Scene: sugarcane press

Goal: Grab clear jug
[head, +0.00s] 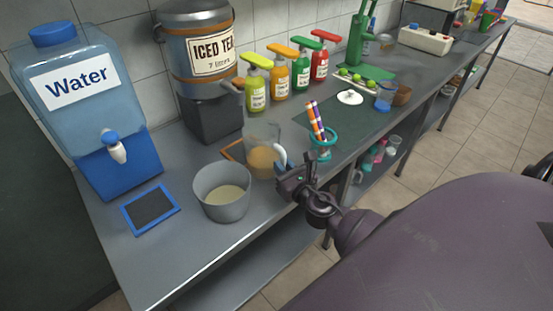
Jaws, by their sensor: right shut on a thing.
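The clear jug (261,140) stands on the metal counter in the head view, with tan liquid in its lower part. A pale curved handle (280,155) shows at its right side. My right gripper (283,173) is at this handle side, shut on the clear jug, by its handle as far as I can tell. The fingertips are small and dark, so the exact contact is hard to see. My left gripper is not in view.
A grey pot (222,208) with pale liquid stands close to the jug's left front. A blue-framed pad (150,208), a water dispenser (120,170) and an iced tea dispenser (212,122) stand left. A teal cup with striped straws (322,147) is right of the jug.

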